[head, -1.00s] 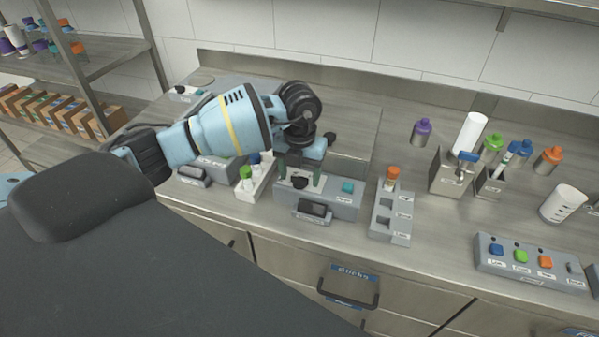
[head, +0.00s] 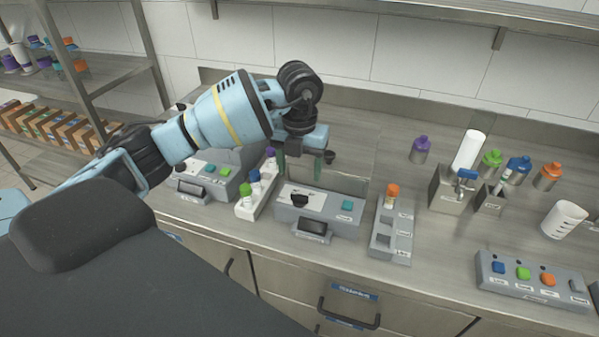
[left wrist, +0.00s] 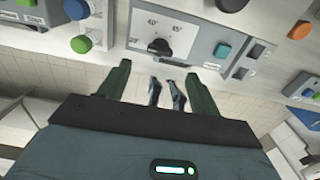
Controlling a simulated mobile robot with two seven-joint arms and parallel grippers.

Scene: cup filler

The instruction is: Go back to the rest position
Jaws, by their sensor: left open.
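My left gripper (head: 301,172) is raised above the back of a grey device (head: 345,222) with a black knob (head: 299,200) and a teal button (head: 347,205). Its green fingers are apart with nothing between them. In the left wrist view the open fingers (left wrist: 163,95) point toward the same device, and its knob (left wrist: 159,47) stands clear of them. The knob sits on a white dial plate marked 40 and 45. My right gripper is in neither view.
A white rack (head: 262,203) with capped tubes stands left of the device. A grey holder (head: 378,245) with an orange-capped tube (head: 391,196) stands right. Further right are coloured bottles (head: 517,168), a white beaker (head: 565,216) and a button panel (head: 530,286). Shelves are at far left.

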